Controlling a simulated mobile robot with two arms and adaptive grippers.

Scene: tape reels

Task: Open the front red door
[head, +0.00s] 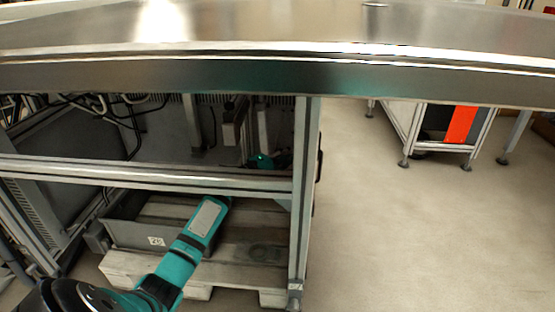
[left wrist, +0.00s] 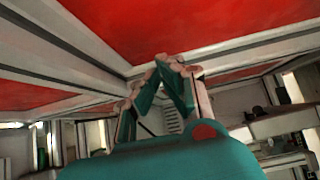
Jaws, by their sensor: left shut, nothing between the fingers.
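In the left wrist view a large red panel (left wrist: 200,25) in a pale metal frame fills the top, and the tips of my left gripper (left wrist: 165,72) appear close below its frame edge. I cannot tell whether they touch it, or whether this panel is the front door. No red door front shows near my arm in the head view. There, my teal left arm comes from the lower left under the steel table, and my left gripper (head: 262,160) is partly hidden behind the frame. It is shut and empty. My right gripper is not in view.
A steel table top (head: 270,30) crosses the head view. Below it are a frame rail (head: 150,176), cables, a grey bin (head: 150,236) and a pallet (head: 125,268). A far cabinet has an orange-red panel (head: 461,125). The floor on the right is clear.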

